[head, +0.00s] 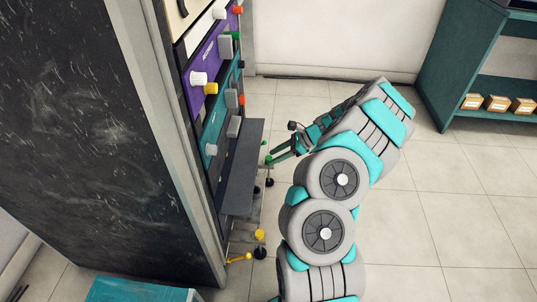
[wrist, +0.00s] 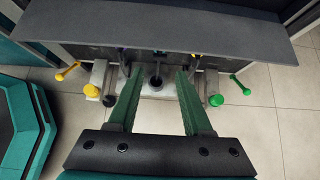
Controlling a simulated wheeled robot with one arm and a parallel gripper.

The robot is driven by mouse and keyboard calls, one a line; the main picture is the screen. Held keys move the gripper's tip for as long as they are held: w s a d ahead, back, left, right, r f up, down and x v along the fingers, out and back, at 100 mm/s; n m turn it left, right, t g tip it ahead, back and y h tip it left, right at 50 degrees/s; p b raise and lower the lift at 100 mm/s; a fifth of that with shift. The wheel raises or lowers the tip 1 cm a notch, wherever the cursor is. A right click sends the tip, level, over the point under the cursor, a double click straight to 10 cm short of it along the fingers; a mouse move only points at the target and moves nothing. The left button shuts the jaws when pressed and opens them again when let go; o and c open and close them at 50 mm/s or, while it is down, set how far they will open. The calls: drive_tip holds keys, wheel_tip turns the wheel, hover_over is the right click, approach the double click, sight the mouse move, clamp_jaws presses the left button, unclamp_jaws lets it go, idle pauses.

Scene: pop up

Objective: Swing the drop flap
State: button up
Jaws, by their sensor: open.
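The drop flap appears to be the long dark grey panel (head: 243,165) standing out from the front of the tall cabinet (head: 95,130). It spans the top of the wrist view (wrist: 160,32) with a straight near edge. I cannot tell its exact tilt. My gripper (head: 268,160) is to the right of the flap's outer edge in the head view, close to it. In the wrist view my gripper (wrist: 157,72) is open and empty, its two green fingers pointing towards the space under the flap's edge. No contact with the flap shows.
Yellow handles (wrist: 68,72) and green handles (wrist: 240,86) flank a grey fixture (wrist: 155,85) below the flap. Knobs and coloured panels (head: 208,55) cover the cabinet front above. A teal shelf (head: 480,80) with small boxes stands at right. Tiled floor (head: 430,200) is clear.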

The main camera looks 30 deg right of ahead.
sight(247, 163)
drive_tip(key=b+x, duration=0.6)
drive_tip(key=x, duration=0.2)
drive_tip(key=shift+f, duration=0.3)
drive_tip(key=shift+r, duration=0.25)
drive_tip(key=shift+c, duration=0.6)
clamp_jaws()
drive_tip(key=shift+d+r+p, duration=0.1)
drive_tip(key=shift+r+p, duration=0.05)
drive_tip(key=shift+p, duration=0.2)
